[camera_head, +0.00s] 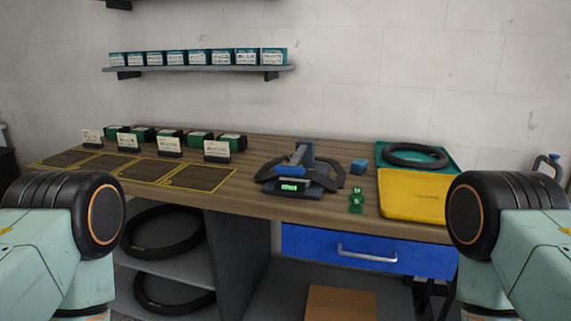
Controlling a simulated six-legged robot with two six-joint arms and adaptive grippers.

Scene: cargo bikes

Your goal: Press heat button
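A dark device (296,176) with a blue-grey arm on top and a lit green display (291,187) at its front stands on the wooden workbench, a little right of the picture's middle. Two small green pieces (356,202) with pale markings lie to its right near the bench's front edge; the markings are too small to read. No button labelled heat can be made out.
The bench (248,204) has outlined mats (190,177), label cards and green boxes on the left. A blue drawer (320,247) is below.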

